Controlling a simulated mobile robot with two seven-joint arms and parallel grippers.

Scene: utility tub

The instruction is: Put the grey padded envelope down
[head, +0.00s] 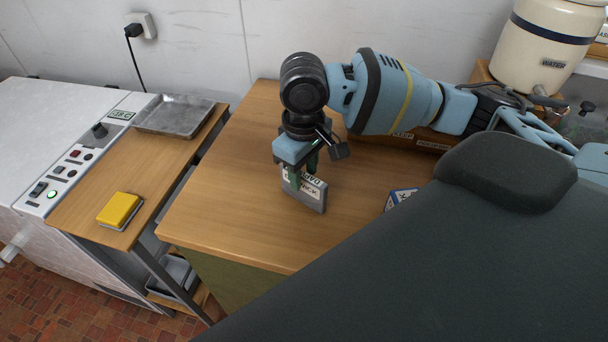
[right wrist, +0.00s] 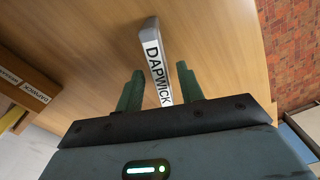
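The grey padded envelope (head: 313,198) stands on its edge on the wooden table, its lower edge appearing to touch the top. It carries a white label reading DAPWICK, which also shows on the envelope in the right wrist view (right wrist: 153,48). My right gripper (head: 304,174) points down over it, with its green fingers on either side. In the right wrist view my right gripper (right wrist: 160,70) is open, with a visible gap between each finger and the envelope. Part of the envelope is hidden by the fingers in the head view. My left gripper is out of view.
The wooden table (head: 225,190) is clear left of the envelope. A blue-and-white box (head: 399,197) sits to its right, partly hidden. A brown labelled box (head: 428,141) lies behind my right arm, near a cream water container (head: 546,45). A yellow sponge-like block (head: 119,209) and metal tray (head: 175,115) rest on the left-hand counter.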

